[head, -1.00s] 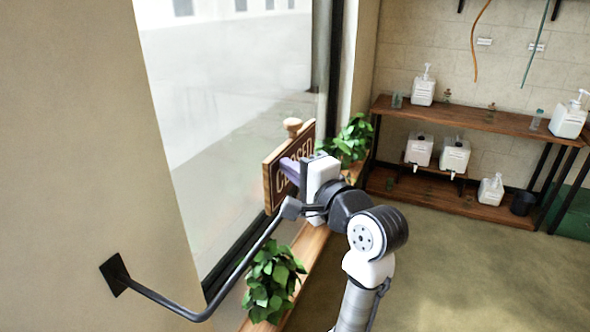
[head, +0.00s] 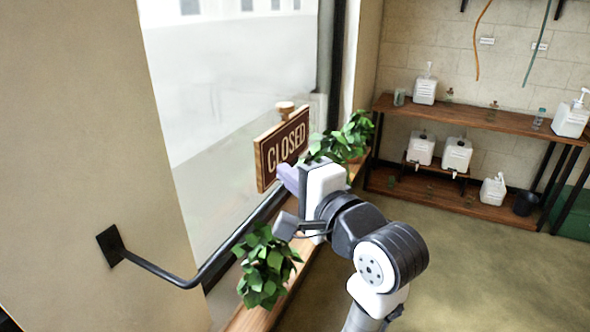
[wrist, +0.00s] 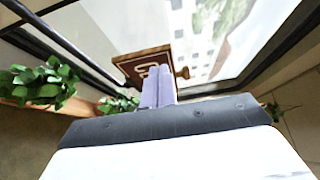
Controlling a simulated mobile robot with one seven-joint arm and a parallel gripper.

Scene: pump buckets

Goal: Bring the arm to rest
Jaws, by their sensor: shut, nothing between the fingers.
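My gripper (head: 289,180) is in the middle of the head view, just below and in front of the wooden CLOSED sign (head: 283,147) by the window. Its pale purple fingers (wrist: 158,88) are together and empty in the wrist view. The sign (wrist: 143,66) shows beyond the fingertips there, its lettering partly hidden by them. In the head view the sign's face is readable and it hangs at a slant. I cannot tell for sure whether the fingers touch it, but they appear apart.
A dark bent wall bar (head: 165,272) runs under the sign, close to my gripper. Potted plants (head: 265,268) (head: 345,140) stand on the wooden sill. A shelf (head: 465,118) with several white pump containers stands at the back right. The floor (head: 470,255) at right is clear.

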